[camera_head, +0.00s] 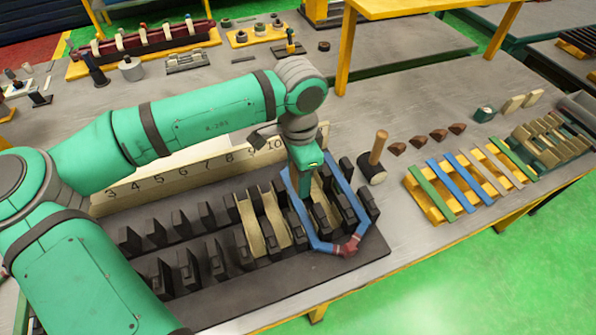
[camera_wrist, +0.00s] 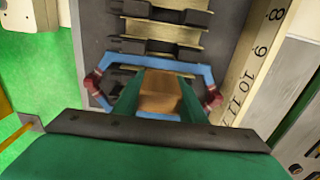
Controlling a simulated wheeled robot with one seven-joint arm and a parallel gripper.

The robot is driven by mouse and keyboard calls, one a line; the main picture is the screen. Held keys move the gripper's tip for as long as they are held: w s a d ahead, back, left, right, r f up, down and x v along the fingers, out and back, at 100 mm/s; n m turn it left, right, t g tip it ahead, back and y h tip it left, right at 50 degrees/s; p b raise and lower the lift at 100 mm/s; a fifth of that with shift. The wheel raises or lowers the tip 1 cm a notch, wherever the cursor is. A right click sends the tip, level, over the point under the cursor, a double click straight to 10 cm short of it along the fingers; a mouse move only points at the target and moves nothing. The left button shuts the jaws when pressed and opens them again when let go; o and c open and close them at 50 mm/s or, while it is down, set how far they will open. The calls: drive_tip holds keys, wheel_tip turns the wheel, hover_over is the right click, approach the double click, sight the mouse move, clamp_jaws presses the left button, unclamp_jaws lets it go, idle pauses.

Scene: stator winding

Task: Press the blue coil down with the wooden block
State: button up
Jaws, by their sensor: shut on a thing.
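The blue coil (camera_head: 297,212) lies around slots near the right end of the dark slotted stator base (camera_head: 345,263), with a dark red wrapped end (camera_head: 348,247) at the front. In the wrist view the blue coil (camera_wrist: 196,68) shows as a frame with a red wrapped end on each side. My gripper (camera_head: 305,180) points down over the coil. In the wrist view my gripper (camera_wrist: 160,100) is shut on the wooden block (camera_wrist: 159,92), which sits inside the coil's outline. I cannot tell whether the block touches the coil. The head view hides the block.
Tan coils (camera_head: 268,220) sit in slots left of the blue one. A numbered ruler board (camera_head: 190,170) runs behind the base. A mallet (camera_head: 376,160) stands close to its right end. A yellow rack (camera_head: 428,203) with coloured strips lies further right.

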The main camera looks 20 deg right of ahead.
drive_tip(key=shift+s+f, duration=0.15)
drive_tip(key=shift+f, duration=3)
drive_tip(key=shift+f, duration=0.65)
drive_tip(key=shift+r, duration=0.1)
drive_tip(key=shift+r, duration=5.7)
